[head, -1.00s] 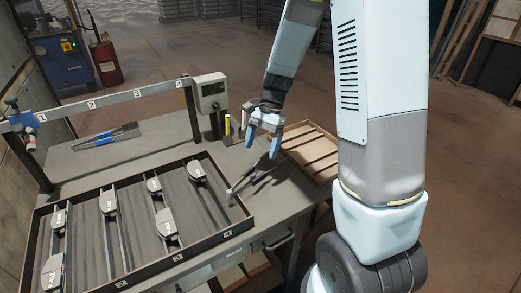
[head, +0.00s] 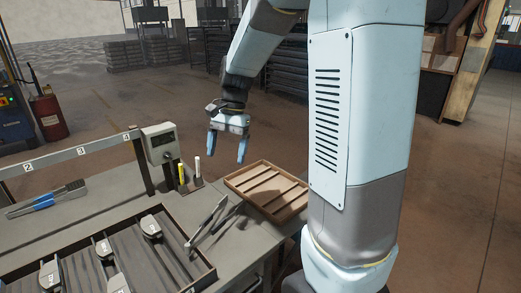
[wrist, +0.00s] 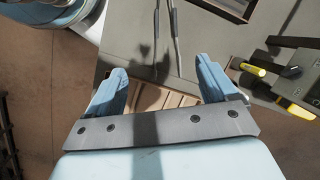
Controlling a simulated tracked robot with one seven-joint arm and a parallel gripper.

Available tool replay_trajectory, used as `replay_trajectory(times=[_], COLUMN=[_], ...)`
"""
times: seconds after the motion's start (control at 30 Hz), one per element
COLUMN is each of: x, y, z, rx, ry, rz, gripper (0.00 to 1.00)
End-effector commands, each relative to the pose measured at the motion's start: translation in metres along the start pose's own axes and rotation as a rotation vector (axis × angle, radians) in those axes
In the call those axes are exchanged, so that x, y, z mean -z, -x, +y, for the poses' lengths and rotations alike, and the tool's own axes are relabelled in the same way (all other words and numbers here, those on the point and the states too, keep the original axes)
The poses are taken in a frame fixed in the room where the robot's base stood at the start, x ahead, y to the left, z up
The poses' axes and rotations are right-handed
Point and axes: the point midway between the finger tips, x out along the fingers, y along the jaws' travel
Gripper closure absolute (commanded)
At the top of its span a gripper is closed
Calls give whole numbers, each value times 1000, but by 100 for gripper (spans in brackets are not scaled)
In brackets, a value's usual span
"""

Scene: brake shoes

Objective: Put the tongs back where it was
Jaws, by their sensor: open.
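The tongs (head: 208,217) lie on the grey workbench, between the divided tray and the shallow wooden box. They have two long thin arms, one pale and one dark in the head view. In the wrist view, the two arms of the tongs (wrist: 175,40) run up from beyond the fingers. My gripper (head: 228,152) is open and empty, with blue fingers pointing down. It hangs above and behind the tongs, near the wooden box, touching nothing. In the wrist view my gripper (wrist: 160,70) shows its fingers wide apart, with the tongs beyond them.
The wooden box (head: 268,191) with slats sits at the bench's right end. The dark tray (head: 205,277) holds several brake shoes. A blue-handled tool (head: 45,202) lies at left.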

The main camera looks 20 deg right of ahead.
Motion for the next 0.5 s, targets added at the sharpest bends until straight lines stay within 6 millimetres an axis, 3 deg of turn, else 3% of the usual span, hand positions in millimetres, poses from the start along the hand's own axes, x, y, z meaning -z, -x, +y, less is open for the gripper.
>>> replay_trajectory(times=[0.2,0.5], x=[-34,-79], y=[34,62], z=[32,76], rx=[41,60], ry=[172,402], rz=[137,333], gripper=[14,14])
